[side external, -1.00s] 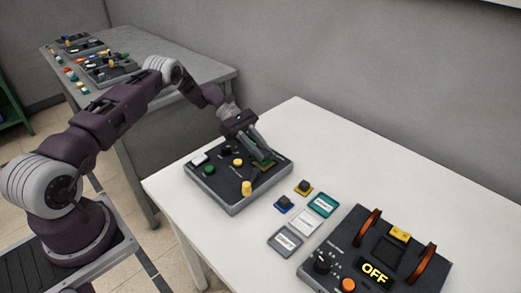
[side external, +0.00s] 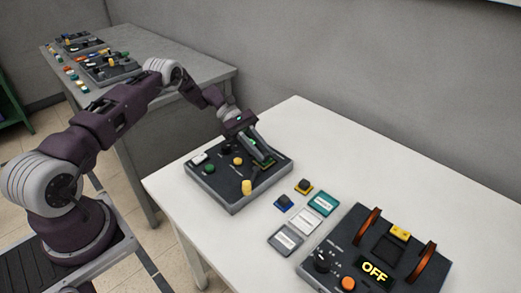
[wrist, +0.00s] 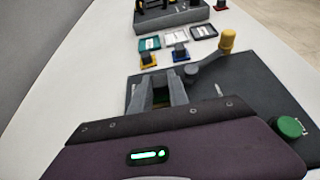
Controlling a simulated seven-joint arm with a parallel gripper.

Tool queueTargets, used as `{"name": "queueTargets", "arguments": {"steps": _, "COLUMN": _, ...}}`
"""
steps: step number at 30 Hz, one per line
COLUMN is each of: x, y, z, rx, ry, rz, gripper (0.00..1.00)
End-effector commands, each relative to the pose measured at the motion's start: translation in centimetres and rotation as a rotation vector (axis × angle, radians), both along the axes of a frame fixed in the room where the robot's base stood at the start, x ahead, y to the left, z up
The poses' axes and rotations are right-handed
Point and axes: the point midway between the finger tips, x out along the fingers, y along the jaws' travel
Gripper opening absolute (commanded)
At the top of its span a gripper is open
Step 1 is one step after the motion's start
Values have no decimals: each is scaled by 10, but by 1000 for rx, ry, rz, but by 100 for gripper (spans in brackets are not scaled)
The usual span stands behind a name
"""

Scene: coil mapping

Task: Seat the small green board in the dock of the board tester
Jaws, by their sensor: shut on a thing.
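The small green board (side external: 267,164) shows at the right part of the dark board tester (side external: 218,193), where the dock appears to be. My gripper (side external: 268,158) points down there, shut on the board. The fingers hide most of the board and the dock, so I cannot tell whether the board lies flush.
A yellow lever (side external: 247,187), a green knob (side external: 209,169) and a white switch (side external: 199,158) stand on the tester. Several small tiles and blocks lie right of it. A second device (side external: 347,258) with orange coils and an "OFF" display (side external: 375,272) stands at the front right.

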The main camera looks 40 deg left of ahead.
Motion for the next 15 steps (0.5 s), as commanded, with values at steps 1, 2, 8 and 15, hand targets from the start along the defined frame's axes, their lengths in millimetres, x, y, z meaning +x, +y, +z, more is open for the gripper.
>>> {"name": "queueTargets", "arguments": {"steps": 1, "x": 0, "y": 0, "z": -1, "rx": 0, "ry": 0, "rz": 0, "gripper": 0}}
{"name": "queueTargets", "arguments": {"steps": 2, "x": 0, "y": 0, "z": -2, "rx": 0, "ry": 1, "rz": 0, "gripper": 0}}
{"name": "queueTargets", "arguments": {"steps": 8, "x": 0, "y": 0, "z": -3, "rx": 0, "ry": 0, "rz": 0, "gripper": 0}}
{"name": "queueTargets", "arguments": {"steps": 15, "x": 0, "y": 0, "z": -3, "rx": 0, "ry": 0, "rz": 0, "gripper": 31}}
